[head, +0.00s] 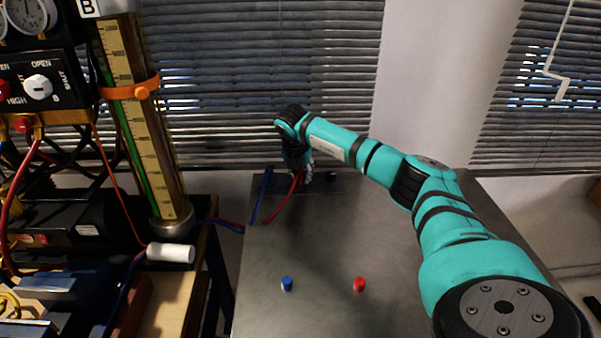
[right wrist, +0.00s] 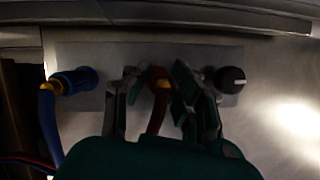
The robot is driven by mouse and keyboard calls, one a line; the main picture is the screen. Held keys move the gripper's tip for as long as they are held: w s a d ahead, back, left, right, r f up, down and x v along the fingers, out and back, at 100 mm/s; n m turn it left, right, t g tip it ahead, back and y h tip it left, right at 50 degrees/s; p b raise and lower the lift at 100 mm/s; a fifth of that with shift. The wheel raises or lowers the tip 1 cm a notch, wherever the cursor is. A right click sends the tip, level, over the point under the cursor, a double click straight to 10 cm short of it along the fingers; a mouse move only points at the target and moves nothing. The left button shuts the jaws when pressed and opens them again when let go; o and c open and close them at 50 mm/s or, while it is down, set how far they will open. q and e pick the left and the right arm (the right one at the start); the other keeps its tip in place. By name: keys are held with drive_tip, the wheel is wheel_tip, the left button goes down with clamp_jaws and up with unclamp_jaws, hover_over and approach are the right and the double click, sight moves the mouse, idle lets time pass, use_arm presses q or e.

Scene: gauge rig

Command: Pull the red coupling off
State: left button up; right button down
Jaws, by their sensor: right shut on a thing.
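My left gripper is not in view.
A blue coupling (right wrist: 75,82) with a blue hose sits left on the plate, and a black knob (right wrist: 230,79) is right. A blue cap (head: 286,284) and a red cap (head: 359,285) stand on the otherwise clear near table (head: 320,245). A gauge column (head: 150,130) stands left.

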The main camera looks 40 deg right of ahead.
drive_tip(key=shift+r, duration=0.3)
drive_tip(key=shift+r+p, duration=1.75)
drive_tip(key=shift+r, duration=0.7)
